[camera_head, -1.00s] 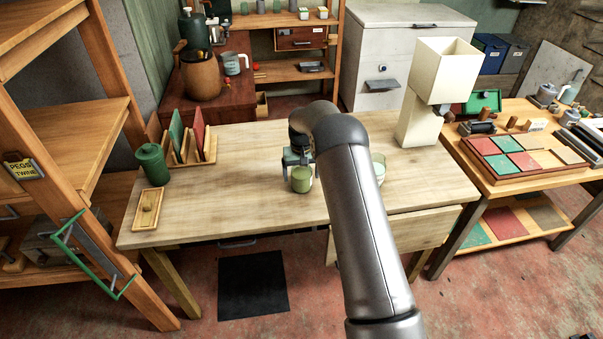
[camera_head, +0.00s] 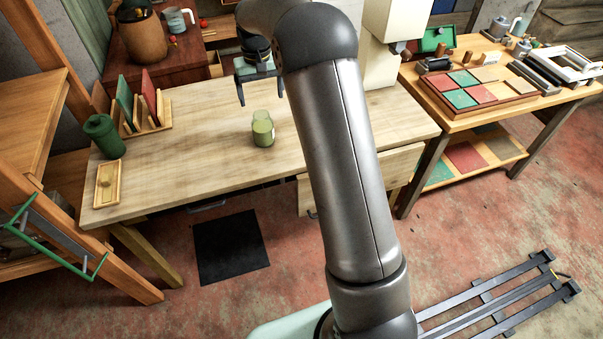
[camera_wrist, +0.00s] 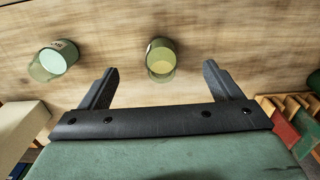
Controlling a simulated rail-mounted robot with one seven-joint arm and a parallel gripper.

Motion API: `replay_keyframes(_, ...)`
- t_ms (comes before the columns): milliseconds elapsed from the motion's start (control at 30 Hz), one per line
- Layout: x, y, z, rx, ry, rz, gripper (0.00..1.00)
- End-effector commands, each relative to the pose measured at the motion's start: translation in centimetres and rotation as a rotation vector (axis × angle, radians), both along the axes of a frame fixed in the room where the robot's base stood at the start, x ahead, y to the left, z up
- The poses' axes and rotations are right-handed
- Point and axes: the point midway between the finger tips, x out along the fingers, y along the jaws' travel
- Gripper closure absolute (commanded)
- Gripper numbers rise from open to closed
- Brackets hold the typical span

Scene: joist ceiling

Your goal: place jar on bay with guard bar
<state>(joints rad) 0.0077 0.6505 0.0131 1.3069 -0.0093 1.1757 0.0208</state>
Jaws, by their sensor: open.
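A small glass jar with green contents (camera_head: 263,130) stands on the wooden table (camera_head: 205,160). My gripper (camera_head: 260,88) is open and empty, raised above the table beyond the jar in the head view. In the wrist view the same jar (camera_wrist: 161,60) shows past and between my spread fingertips (camera_wrist: 160,72), apart from them. A second glass jar with paler contents (camera_wrist: 55,62) stands to its left there; my arm hides it in the head view. A green bar (camera_head: 55,245) runs across the front of a lower bay in the wooden shelf (camera_head: 75,100) at left.
A dark green canister (camera_head: 104,137), a small wooden tray (camera_head: 107,184) and a rack of colored panels (camera_head: 148,122) occupy the table's left end. A cream box-shaped fixture (camera_head: 382,60) stands behind my arm. A side table (camera_head: 440,115) holds colored tiles. The table's front middle is clear.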

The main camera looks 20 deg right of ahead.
Motion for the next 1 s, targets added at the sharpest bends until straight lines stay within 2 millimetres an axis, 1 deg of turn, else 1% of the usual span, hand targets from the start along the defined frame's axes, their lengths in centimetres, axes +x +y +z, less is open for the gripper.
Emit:
replay_keyframes(33, -2.9, 0.1, 2.1, 0.0, -0.008, 0.003, 0.15)
replay_keyframes(67, -4.7, 0.1, 3.0, 0.0, -0.01, 0.005, 0.15)
replay_keyframes(100, -7.1, 0.2, 3.9, 0.0, -0.013, 0.007, 0.15)
replay_keyframes(167, -11.0, 0.3, 5.1, 0.0, -0.017, 0.011, 0.15)
replay_keyframes(200, -13.7, 0.3, 5.6, 0.0, -0.02, 0.013, 0.15)
replay_keyframes(233, -15.8, 0.3, 5.9, 0.0, -0.022, 0.014, 0.15)
replay_keyframes(267, -17.8, 0.4, 6.0, 0.0, -0.024, 0.016, 0.15)
replay_keyframes(300, -20.7, 0.4, 6.1, -0.001, -0.026, 0.017, 0.15)
replay_keyframes(367, -24.8, 0.4, 5.8, 0.0, -0.03, 0.02, 0.15)
replay_keyframes(400, -27.3, 0.4, 5.4, 0.001, -0.031, 0.022, 0.15)
replay_keyframes(500, -32.8, 0.4, 4.2, 0.002, -0.037, 0.025, 0.15)
replay_keyframes(533, -34.1, 0.4, 3.7, 0.002, -0.037, 0.026, 0.15)
replay_keyframes(600, -36.6, 0.4, 2.9, 0.003, -0.038, 0.027, 0.15)
replay_keyframes(633, -37.3, 0.4, 2.5, 0.003, -0.039, 0.028, 0.15)
replay_keyframes(667, -38.0, 0.4, 2.3, 0.004, -0.038, 0.028, 0.17)
replay_keyframes(700, -38.6, 0.4, 2.0, 0.004, -0.038, 0.029, 0.27)
replay_keyframes(800, -39.3, 0.4, 1.7, 0.004, -0.038, 0.029, 0.27)
replay_keyframes(1000, -39.2, 0.4, 1.7, 0.004, -0.037, 0.029, 0.27)
